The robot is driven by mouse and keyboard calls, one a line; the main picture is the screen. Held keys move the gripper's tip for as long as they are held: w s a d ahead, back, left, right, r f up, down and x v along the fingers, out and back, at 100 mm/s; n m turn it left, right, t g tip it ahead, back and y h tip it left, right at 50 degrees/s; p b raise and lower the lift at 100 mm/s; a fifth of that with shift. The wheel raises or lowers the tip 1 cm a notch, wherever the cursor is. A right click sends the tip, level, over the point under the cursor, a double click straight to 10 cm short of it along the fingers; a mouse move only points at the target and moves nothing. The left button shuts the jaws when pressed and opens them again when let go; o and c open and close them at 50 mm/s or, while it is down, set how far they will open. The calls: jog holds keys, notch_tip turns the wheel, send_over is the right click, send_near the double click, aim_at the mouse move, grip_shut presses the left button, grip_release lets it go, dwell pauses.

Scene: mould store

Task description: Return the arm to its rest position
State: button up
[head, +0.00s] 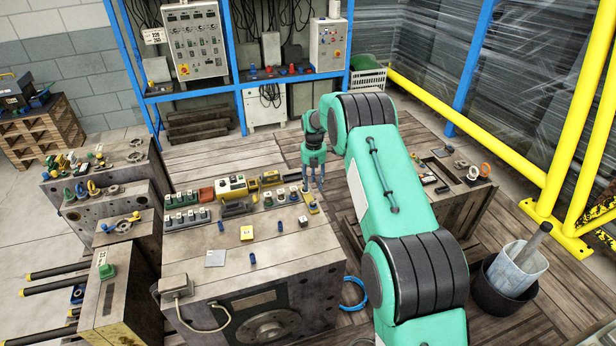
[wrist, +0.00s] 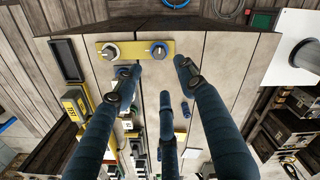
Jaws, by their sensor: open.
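My green arm (head: 385,190) reaches out from the lower right, bends at its far end and drops to my gripper. My gripper (head: 314,184) hangs fingers-down by the far right corner of the large grey mould block (head: 225,265). In the wrist view my gripper (wrist: 157,82) shows dark blue fingers spread apart with nothing between them. A yellow plate with two knobs (wrist: 136,50) lies near the fingertips. I cannot tell how high the fingers are above the block.
The block top carries a yellow device (head: 238,187), switch rows (head: 187,220) and small blue pegs. A black bucket (head: 510,290) and yellow rails (head: 570,130) are further right. Open plank floor (head: 220,158) lies behind the block.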

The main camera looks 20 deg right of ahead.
jog(key=s+a+r+m+t, duration=0.1)
jog(key=s+a+r+m, duration=0.2)
jog(key=r, duration=0.7)
jog(key=s+a+r+m, duration=0.1)
jog(key=s+r+m, duration=0.3)
jog(key=r, duration=0.6)
jog(key=s+a+r+m+t, duration=0.1)
jog(key=s+a+r+m, duration=0.15)
jog(key=s+r, duration=0.55)
jog(key=s+a+r+m+t, duration=0.1)
jog(key=s+a+r+m, duration=0.15)
jog(key=s+r, duration=0.5)
jog(key=s+a+r+m+t, duration=0.1)
jog(key=s+r+m, duration=0.25)
jog(key=s, duration=0.55)
jog(key=s+a+r+m, duration=0.15)
jog(key=s+m, duration=0.25)
jog(key=s, duration=0.5)
jog(key=s+a+f+m+t, duration=0.1)
jog(key=s+m, duration=0.6)
jog(key=s, duration=1.1)
jog(key=shift+a+f+t, duration=0.25)
jog(key=shift+f+t, duration=0.05)
jog(key=shift+f, duration=0.35)
jog(key=shift+r, duration=0.1)
